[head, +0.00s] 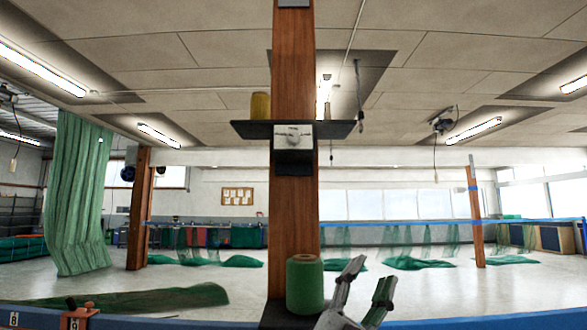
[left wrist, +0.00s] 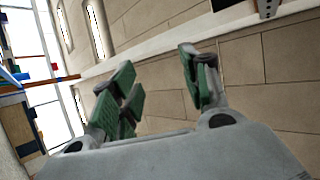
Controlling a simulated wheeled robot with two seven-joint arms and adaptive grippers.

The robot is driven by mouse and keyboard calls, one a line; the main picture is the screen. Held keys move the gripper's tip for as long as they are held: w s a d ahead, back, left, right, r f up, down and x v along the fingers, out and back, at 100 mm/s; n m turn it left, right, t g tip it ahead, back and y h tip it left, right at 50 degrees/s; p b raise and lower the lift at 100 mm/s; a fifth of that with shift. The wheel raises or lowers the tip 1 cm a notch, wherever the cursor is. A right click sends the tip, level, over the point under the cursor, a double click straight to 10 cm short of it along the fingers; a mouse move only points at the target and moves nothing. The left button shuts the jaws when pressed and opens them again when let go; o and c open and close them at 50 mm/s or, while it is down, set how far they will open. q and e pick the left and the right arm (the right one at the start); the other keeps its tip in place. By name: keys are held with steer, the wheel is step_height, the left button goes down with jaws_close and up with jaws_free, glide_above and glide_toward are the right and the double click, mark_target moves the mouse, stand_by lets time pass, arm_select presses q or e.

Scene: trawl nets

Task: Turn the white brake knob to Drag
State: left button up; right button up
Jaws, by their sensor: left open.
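The white brake knob (head: 293,135) sits on a small white plate fixed to the wooden post, just under a dark shelf. Its markings are too small to read, so I cannot tell its setting. My left gripper (head: 368,277) is at the bottom of the head view, well below and to the right of the knob, touching nothing that I can see. In the left wrist view its green-padded fingers (left wrist: 158,80) are spread apart with nothing between them. The knob cannot be made out for sure there. My right gripper is not in view.
The wooden post (head: 293,210) stands in front of me. The dark shelf (head: 245,129) juts out above the knob and holds a yellow spool (head: 260,106). A green twine spool (head: 304,284) stands beside my gripper. A blue edge (head: 480,321) runs along the bottom.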

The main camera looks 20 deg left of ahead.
arm_select(q)
steer(key=s+d+r+m+g+h, duration=0.15)
steer(key=s+d+m+g, duration=0.35)
steer(key=d+m+g, duration=0.65)
steer(key=s+d+r+m+g, duration=0.35)
steer(key=d+m+g, duration=0.4)
steer(key=m, duration=0.65)
steer(key=w+a+r+n+t+y, duration=0.2)
steer(key=w+a+r+t+y, duration=0.2)
steer(key=a+t+y, duration=0.15)
steer(key=w+a+r+n+t+y, duration=0.3)
steer(key=w+a+r+t+y, duration=0.15)
steer(key=a, duration=0.25)
steer(key=s+a+r+n+t+y, duration=0.2)
steer(key=a+r+n+y, duration=0.2)
steer(key=a+r+y, duration=0.2)
steer(key=s+a+r+n+t+y, duration=0.2)
steer(key=a+r+n+y, duration=0.3)
steer(key=a+r, duration=0.5)
steer(key=shift+s+a+r+y, duration=0.3)
steer(key=shift+s+a+y, duration=0.4)
steer(key=shift+a, duration=0.95)
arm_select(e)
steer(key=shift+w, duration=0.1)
